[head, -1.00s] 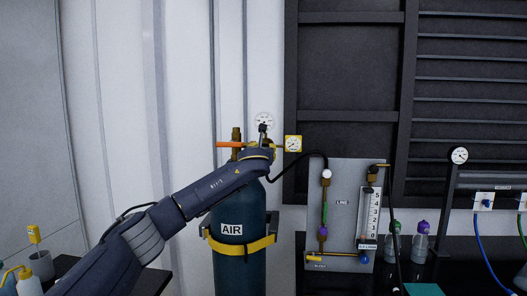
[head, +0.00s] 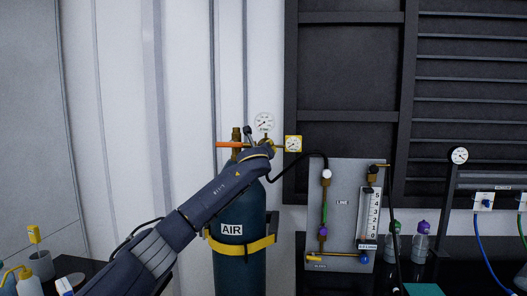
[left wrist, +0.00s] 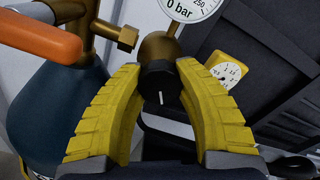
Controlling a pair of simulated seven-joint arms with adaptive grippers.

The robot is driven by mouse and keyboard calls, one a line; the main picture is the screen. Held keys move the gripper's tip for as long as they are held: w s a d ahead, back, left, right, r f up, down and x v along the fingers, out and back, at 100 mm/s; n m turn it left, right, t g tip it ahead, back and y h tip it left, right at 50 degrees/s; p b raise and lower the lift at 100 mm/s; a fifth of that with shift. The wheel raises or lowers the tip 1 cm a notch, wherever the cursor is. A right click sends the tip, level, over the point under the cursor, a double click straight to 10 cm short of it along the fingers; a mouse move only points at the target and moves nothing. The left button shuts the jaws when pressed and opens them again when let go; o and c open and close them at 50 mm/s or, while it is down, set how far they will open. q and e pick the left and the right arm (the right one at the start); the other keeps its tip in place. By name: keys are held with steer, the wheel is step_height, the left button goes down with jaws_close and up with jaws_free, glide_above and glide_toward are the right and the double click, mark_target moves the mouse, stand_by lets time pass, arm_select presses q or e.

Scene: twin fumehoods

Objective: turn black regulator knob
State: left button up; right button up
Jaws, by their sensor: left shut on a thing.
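The black regulator knob (left wrist: 158,82) sits on the brass regulator body (left wrist: 159,47) in the left wrist view, with a white line on its face pointing nearly straight up and down. The two yellow fingers of my left gripper (left wrist: 161,88) are shut on the knob from both sides. In the head view my left gripper (head: 267,147) is at the regulator on top of the dark teal AIR cylinder (head: 238,262), and my wrist hides the knob there. My right gripper is in neither view.
A white gauge (head: 264,122) stands above the regulator and a yellow gauge (head: 293,144) beside it. An orange handle (head: 229,145) sticks out left. A black hose runs right to a panel (head: 343,190) with a flowmeter. A yellow strap (head: 239,246) rings the cylinder.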

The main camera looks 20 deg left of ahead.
arm_select(q)
steer(key=n, duration=0.5)
steer(key=shift+f+n, duration=0.1)
steer(key=shift+n, duration=0.2)
steer(key=n, duration=1.2)
steer(key=shift+d+n, duration=0.1)
steer(key=shift+n, duration=2.7)
steer(key=o, duration=1.3)
steer(key=shift+s+d, duration=0.25)
steer(key=shift+s, duration=1.75)
steer(key=shift+s+d, duration=0.25)
steer(key=shift+s, duration=1.7)
steer(key=shift+s+d, duration=0.25)
steer(key=shift+s, duration=1.75)
